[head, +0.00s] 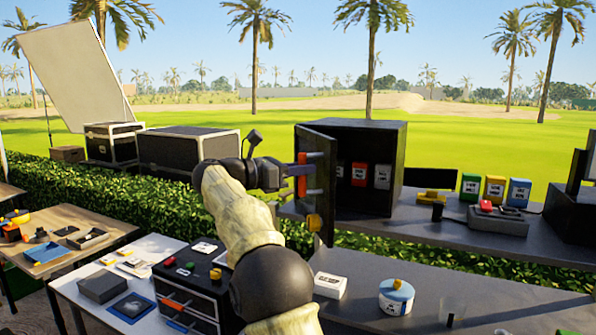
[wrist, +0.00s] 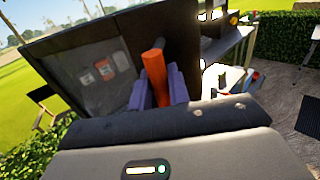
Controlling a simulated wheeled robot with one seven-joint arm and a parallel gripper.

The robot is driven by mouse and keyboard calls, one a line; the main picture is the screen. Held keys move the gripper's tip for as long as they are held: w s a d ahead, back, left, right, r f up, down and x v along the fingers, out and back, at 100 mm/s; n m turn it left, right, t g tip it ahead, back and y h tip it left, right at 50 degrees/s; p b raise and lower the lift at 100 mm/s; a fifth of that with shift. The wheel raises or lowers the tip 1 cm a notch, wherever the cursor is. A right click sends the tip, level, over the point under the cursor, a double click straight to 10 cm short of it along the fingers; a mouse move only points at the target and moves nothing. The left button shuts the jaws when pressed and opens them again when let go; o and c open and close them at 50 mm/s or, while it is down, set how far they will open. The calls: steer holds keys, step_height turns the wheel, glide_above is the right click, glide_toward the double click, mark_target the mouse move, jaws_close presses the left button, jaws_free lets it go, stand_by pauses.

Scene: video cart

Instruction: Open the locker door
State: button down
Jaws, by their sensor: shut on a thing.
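The locker is a black box (head: 385,140) on the grey rear shelf in the head view. Its door (head: 320,145) hangs at the left side and stands open, swung outward toward me. The interior shows, with a red box (head: 359,174) and a white box (head: 382,177) inside. An orange handle (head: 302,158) is on the door's face. My gripper (head: 301,171) reaches it from the left and is shut around it. In the wrist view, the orange handle (wrist: 153,62) stands between the purple fingers of my gripper (wrist: 160,90). The fingers partly hide the handle.
A yellow knob (head: 314,222) is low on the door. Right of the locker stand green, yellow and blue boxes (head: 495,188) and a control box (head: 497,220). The front table holds a white box (head: 330,285) and a round tin (head: 396,297). A drawer unit (head: 188,300) stands at lower left.

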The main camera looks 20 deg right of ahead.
steer(key=shift+r, duration=0.1)
steer(key=c, duration=1.4)
jaws_free()
steer(key=shift+w, duration=0.15)
steer(key=shift+a, duration=0.1)
steer(key=a, duration=1.7)
steer(key=shift+a+b, duration=0.15)
steer(key=shift+b, duration=0.2)
